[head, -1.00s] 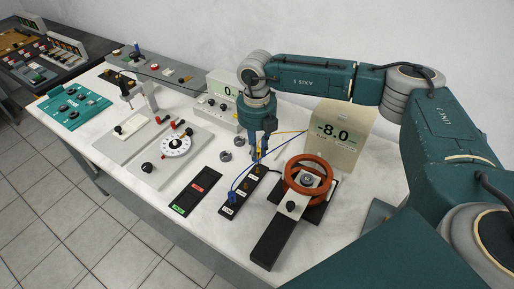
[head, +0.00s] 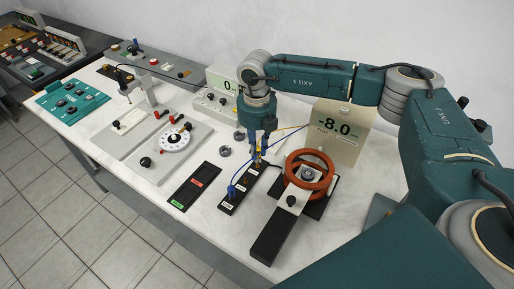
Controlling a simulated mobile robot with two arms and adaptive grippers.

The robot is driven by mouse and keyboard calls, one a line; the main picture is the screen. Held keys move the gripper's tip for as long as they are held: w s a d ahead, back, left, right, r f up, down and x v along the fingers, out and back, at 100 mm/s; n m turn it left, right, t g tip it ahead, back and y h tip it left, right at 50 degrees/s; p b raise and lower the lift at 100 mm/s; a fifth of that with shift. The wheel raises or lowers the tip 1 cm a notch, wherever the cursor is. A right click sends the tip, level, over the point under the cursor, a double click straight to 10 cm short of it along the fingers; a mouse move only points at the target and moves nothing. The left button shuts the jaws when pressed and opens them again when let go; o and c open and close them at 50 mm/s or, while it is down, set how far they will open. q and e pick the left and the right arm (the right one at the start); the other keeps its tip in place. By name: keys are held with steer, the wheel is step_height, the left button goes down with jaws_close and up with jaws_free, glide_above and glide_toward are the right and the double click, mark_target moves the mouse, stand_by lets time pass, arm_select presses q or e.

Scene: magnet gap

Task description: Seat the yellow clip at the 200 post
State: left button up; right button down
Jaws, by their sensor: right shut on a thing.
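A black post strip (head: 238,205) with small white labels lies on the bench, left of the red-orange ring. A blue clip (head: 232,190) with a blue lead is at its near end. My right gripper (head: 257,158) points down over the strip's far end, its fingers close together around something small. The label there is too small to read, and I cannot tell whether the clip touches a post. My left gripper is out of view.
The red-orange ring (head: 288,166) on its black stand is close to the right of the strip. A display box (head: 340,130) reading -8.0 stands behind it. A black panel (head: 186,197) lies left of the strip, and a dial plate (head: 175,139) is beyond it.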

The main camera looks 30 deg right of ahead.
steer(key=shift+f+b, duration=0.35)
steer(key=shift+f, duration=0.05)
stand_by(0.5)
steer(key=c, duration=2.5)
jaws_free()
steer(key=shift+f+b, duration=0.7)
steer(key=shift+f, duration=0.35)
steer(key=shift+c, duration=0.2)
steer(key=o, duration=1)
steer(key=shift+r, duration=0.3)
step_height(320, 180, up, 12)
steer(key=shift+f, duration=0.25)
